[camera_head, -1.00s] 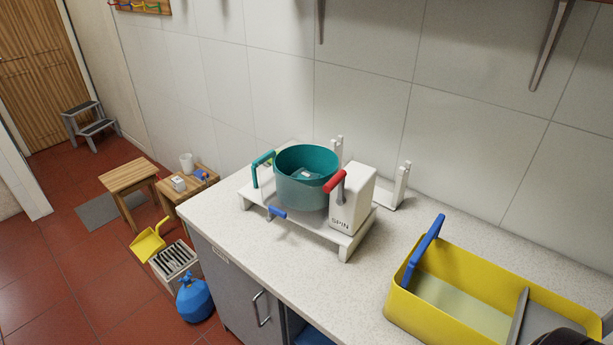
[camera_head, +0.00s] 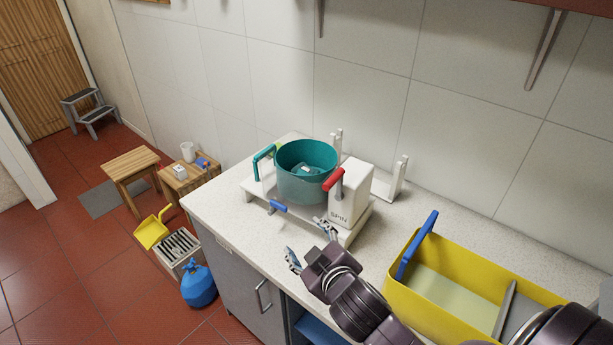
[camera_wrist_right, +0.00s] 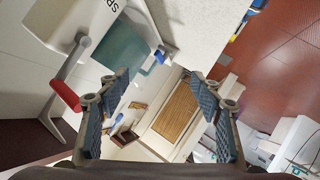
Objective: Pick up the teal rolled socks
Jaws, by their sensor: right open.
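I cannot clearly make out the teal rolled socks. A small pale teal thing (camera_head: 306,170) lies inside the teal drum (camera_head: 300,190) of the white spinner, and I cannot tell what it is. My right gripper (camera_head: 309,243) is open and empty in front of the spinner, near the counter's front edge, with its fingers pointing toward the drum. In the right wrist view its two fingers (camera_wrist_right: 160,78) are spread apart with nothing between them. The drum's side (camera_wrist_right: 122,52) shows beyond them at upper left. My left gripper is not in view.
The spinner's white housing (camera_head: 349,196) has a red-handled crank (camera_head: 333,180) beside the drum. A teal handle (camera_head: 263,160) and a blue lever (camera_head: 278,206) are on the frame. A yellow basin (camera_head: 455,310) stands at right. The counter's left end (camera_head: 225,215) is clear.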

